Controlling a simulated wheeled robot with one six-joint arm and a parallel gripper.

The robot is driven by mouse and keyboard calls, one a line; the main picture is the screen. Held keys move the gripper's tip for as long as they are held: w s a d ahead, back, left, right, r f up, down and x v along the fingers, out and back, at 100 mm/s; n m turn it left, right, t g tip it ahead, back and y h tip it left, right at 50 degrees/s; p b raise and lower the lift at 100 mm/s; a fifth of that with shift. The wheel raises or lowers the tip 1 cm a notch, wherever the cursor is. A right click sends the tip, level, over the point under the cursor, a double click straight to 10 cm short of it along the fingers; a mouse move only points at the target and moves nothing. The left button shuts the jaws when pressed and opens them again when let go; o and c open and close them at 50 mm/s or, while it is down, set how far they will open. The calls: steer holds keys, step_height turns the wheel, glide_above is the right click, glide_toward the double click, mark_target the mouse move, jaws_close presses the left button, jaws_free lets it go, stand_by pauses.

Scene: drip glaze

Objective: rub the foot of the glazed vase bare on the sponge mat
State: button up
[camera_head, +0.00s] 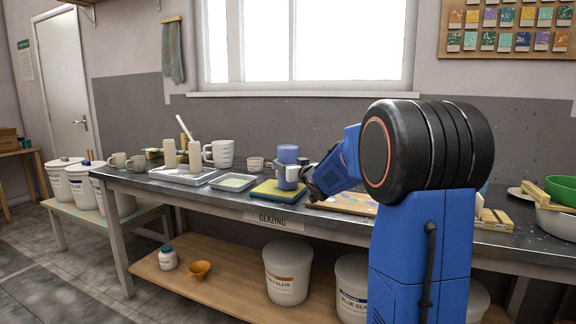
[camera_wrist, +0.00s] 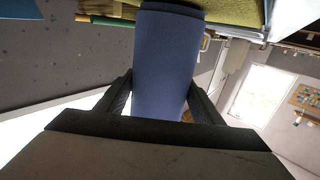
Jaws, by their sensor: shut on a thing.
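The glazed vase (camera_head: 288,153) is a smooth blue-violet cylinder. It stands upright over the yellow-green sponge mat (camera_head: 265,193) on the table. My gripper (camera_head: 290,173) is shut around the vase's side. In the wrist view the vase (camera_wrist: 166,60) lies between the two dark fingers (camera_wrist: 160,92), its foot end toward the top of the picture beside the sponge (camera_wrist: 232,10). The foot is at or just above the mat; I cannot tell whether they touch. The foot's underside is hidden.
A board (camera_head: 345,207) lies to the right, partly behind my arm. Bowls (camera_head: 563,190) stand at the far right. The table's front edge is close to the mat.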

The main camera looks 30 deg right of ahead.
steer(key=shift+f, duration=0.2)
stand_by(0.7)
steer(key=shift+w+a+r, duration=0.1)
steer(key=shift+w+a, duration=1)
steer(key=shift+w, duration=0.3)
steer(key=shift+w+a, duration=1.05)
steer(key=shift+w, duration=0.35)
steer(key=shift+s+d, duration=0.6)
steer(key=shift+s, duration=0.2)
steer(key=shift+s+d, duration=0.6)
steer(key=shift+s, duration=0.2)
steer(key=shift+s+d, duration=0.9)
steer(key=shift+s, duration=0.25)
steer(key=shift+w+a, duration=1.05)
steer(key=shift+w, duration=0.35)
steer(key=shift+w+a, duration=1.05)
steer(key=shift+w, duration=0.3)
steer(key=shift+s+d+f, duration=0.15)
steer(key=shift+s+d, duration=0.5)
steer(key=shift+s, duration=0.2)
steer(key=shift+s+d+f, duration=0.15)
steer(key=shift+s+d, duration=0.45)
steer(key=shift+s, duration=0.2)
steer(key=shift+s+d, duration=0.9)
steer(key=shift+s, duration=0.25)
